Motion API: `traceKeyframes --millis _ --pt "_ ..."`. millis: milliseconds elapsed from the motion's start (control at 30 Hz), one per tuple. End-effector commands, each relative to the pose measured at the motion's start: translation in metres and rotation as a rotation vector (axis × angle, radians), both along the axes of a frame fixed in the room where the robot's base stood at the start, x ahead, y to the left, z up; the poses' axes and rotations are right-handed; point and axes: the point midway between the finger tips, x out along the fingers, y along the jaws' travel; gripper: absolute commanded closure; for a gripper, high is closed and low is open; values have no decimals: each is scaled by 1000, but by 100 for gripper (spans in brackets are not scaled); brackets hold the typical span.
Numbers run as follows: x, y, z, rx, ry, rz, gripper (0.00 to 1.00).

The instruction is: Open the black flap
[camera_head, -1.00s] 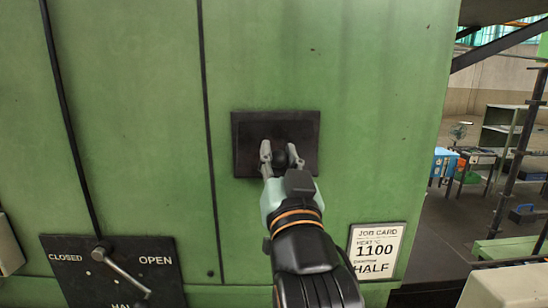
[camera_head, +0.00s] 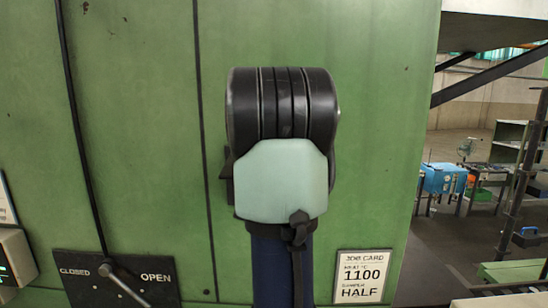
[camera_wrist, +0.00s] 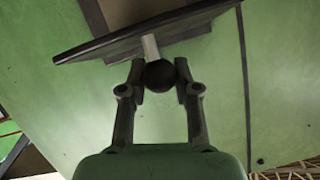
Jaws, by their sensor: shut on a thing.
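The black flap (camera_wrist: 150,35) shows nearly edge-on in the wrist view, tilted out from the green furnace wall (camera_wrist: 60,90). A pale stem (camera_wrist: 151,47) joins it to a round black knob (camera_wrist: 160,79). My gripper (camera_wrist: 159,69) is shut on this knob, one finger at each side. A brownish recess with a dark edge (camera_wrist: 98,17) shows behind the flap at the top. In the head view my arm hides the knob, my fingers and nearly all of the flap; only a dark edge (camera_head: 228,178) shows at its left.
A lever plate marked CLOSED and OPEN (camera_head: 75,285) is at the lower left of the wall, its handle (camera_head: 125,285) slanting down right. A job card (camera_head: 362,277) reads 1100 and HALF. Shelves and a blue box (camera_head: 443,178) stand far right.

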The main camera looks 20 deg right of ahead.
Motion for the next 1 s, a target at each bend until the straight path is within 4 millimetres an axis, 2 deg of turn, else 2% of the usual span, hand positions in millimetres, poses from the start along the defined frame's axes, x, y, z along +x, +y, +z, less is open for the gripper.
traceKeyframes --millis 300,767,800,933,1000 --pt "4 1 5 28 73 9 100" --pt "6 1 3 32 84 9 100" --pt "6 2 3 32 84 9 66" --pt "5 1 3 31 83 8 44" --pt "5 0 4 31 82 5 43"
